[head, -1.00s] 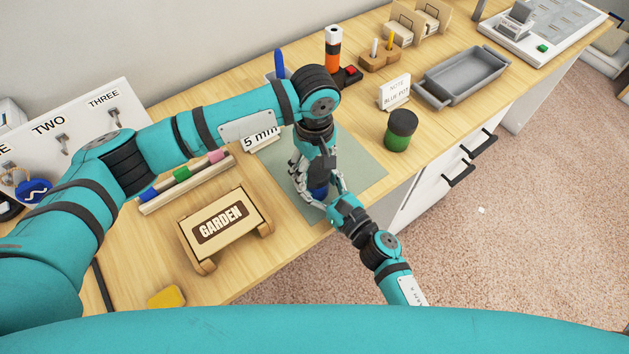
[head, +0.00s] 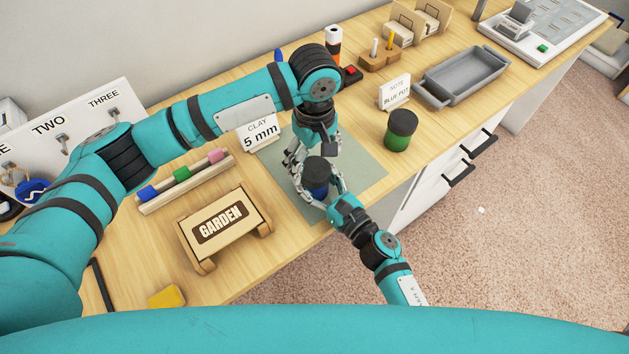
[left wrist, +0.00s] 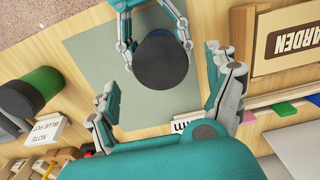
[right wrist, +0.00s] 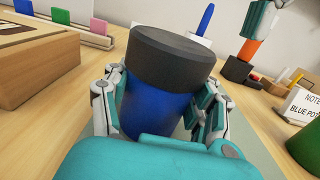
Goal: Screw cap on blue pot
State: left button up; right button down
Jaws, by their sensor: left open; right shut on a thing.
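The blue pot (right wrist: 155,108) stands on the grey-green mat (head: 358,172). The dark grey cap (right wrist: 172,50) sits on top of it and looks level in the right wrist view. In the head view the cap (head: 317,170) hides most of the pot. My right gripper (head: 326,192) is shut around the pot's blue body, one finger on each side, below the cap.
A green pot with a dark cap (head: 400,130) stands right of the mat, near the "NOTE BLUE POT" card (head: 394,92). The GARDEN stand (head: 222,222) and a rack of coloured pieces (head: 184,180) are at left. A grey tray (head: 465,75) lies farther right.

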aim_at(315, 168)
pick_arm(q)
jog(key=shift+r, duration=0.45)
jog(key=shift+c, duration=0.2)
notch_tip(315, 168, up, 4)
jog(key=shift+f, duration=0.25)
jog(key=shift+f, duration=4.05)
jog(key=c, duration=1.3)
jog(key=o, duration=1.3)
